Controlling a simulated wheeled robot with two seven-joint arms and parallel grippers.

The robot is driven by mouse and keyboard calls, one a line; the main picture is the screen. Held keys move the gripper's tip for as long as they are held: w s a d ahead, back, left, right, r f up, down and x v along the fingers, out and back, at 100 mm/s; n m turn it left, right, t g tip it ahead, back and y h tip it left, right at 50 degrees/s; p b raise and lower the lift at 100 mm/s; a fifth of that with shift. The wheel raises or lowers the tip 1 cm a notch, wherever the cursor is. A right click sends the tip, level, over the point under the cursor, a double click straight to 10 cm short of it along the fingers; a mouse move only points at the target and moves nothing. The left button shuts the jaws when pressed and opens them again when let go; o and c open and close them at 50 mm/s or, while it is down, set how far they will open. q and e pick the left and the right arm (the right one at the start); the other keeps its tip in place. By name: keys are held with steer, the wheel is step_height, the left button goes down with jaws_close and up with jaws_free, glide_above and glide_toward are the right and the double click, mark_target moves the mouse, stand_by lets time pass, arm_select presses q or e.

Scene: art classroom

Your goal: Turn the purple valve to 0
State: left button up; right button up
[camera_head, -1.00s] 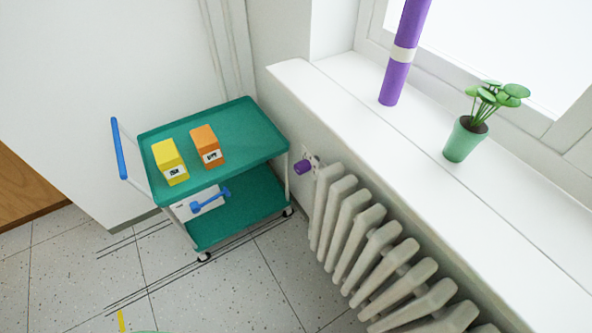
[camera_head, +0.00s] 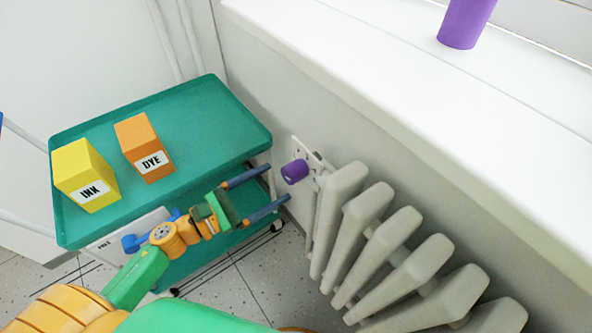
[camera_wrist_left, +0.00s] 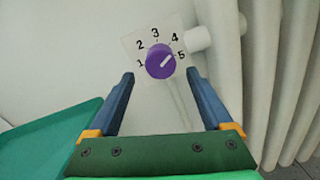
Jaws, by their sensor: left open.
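The purple valve (camera_head: 295,172) is a round knob on a white plate at the near end of the radiator, on the wall. In the left wrist view the purple valve (camera_wrist_left: 158,62) faces me, with a white mark pointing up and right, roughly between 4 and 5. Numbers 1 to 5 show on the dial plate (camera_wrist_left: 133,45); no 0 is visible. My left gripper (camera_head: 278,183) is open and empty, its blue-grey fingers pointing at the valve. In the left wrist view the valve appears between and beyond the fingertips (camera_wrist_left: 160,75), apparently untouched. My right gripper is not in view.
The ribbed radiator (camera_head: 385,255) stands right of the valve, under the white windowsill (camera_head: 420,110). A green cart (camera_head: 215,95) stands left, carrying a yellow INK box (camera_head: 85,175) and an orange DYE box (camera_head: 145,148). My left arm passes in front of the cart.

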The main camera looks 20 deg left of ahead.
mark_target(286, 178)
arm_select(q)
steer(key=x, duration=0.4)
steer(key=shift+w+d+r, duration=0.1)
steer(key=shift+d+r, duration=0.05)
steer(key=shift+d, duration=0.1)
steer(key=shift+w+d, duration=0.15)
steer(key=shift+w, duration=0.1)
steer(key=c, duration=0.9)
jaws_close()
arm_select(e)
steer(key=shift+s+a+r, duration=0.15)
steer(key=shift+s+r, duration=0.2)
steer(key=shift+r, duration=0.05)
arm_select(q)
steer(key=shift+n, duration=0.4)
